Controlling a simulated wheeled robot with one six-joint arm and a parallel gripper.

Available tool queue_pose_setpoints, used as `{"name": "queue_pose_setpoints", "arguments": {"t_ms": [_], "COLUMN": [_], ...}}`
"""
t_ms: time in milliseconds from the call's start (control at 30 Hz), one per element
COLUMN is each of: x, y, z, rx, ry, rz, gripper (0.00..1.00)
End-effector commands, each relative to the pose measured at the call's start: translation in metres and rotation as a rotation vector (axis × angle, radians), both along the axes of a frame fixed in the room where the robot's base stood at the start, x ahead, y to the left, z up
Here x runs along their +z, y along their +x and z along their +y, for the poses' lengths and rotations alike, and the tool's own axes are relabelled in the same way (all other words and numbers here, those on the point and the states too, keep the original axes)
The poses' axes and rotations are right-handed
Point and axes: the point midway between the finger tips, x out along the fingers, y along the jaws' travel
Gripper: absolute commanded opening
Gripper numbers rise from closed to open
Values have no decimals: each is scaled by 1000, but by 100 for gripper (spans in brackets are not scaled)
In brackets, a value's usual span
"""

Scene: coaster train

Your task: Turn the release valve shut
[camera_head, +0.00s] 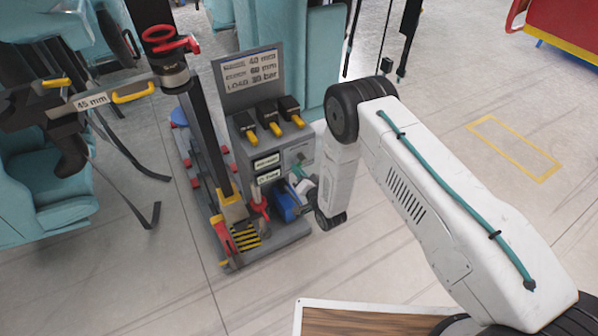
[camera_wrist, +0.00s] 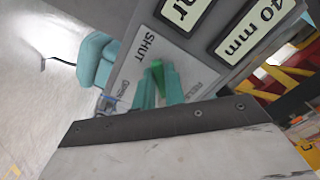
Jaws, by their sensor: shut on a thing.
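The release valve (camera_wrist: 157,70) shows as a small green handle in the wrist view, in front of a pale plate (camera_wrist: 128,80) marked SHUT, OPEN and RELEASE. My gripper (camera_wrist: 159,84) has its two teal fingers closed on either side of this handle. The fingers hide most of the handle, so its exact angle against the marks is unclear. In the head view, my gripper (camera_head: 298,173) reaches the lower right of the grey control panel, just below the pale valve plate (camera_head: 299,152). The handle itself cannot be made out there.
The grey panel (camera_head: 250,75) carries several black-and-yellow switches (camera_head: 269,118) and two display labels. A blue part (camera_head: 286,203) sits low beside my gripper. A black post with a red handle (camera_head: 175,45) stands left.

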Motion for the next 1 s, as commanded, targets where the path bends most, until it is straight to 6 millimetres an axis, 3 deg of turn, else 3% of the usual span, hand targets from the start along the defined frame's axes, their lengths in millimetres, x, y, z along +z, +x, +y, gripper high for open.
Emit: {"name": "queue_pose_setpoints", "arguments": {"t_ms": [367, 400, 467, 767, 1000], "x": [-1, -1, -1, 0, -1], "y": [-1, -1, -1, -2, -30], "z": [0, 0, 0, -1, -20], "rx": [1, 1, 1, 0, -1], "ry": [2, 2, 1, 2, 0], "rz": [5, 5, 4, 3, 6], "gripper": [0, 23, 34, 34, 34]}}
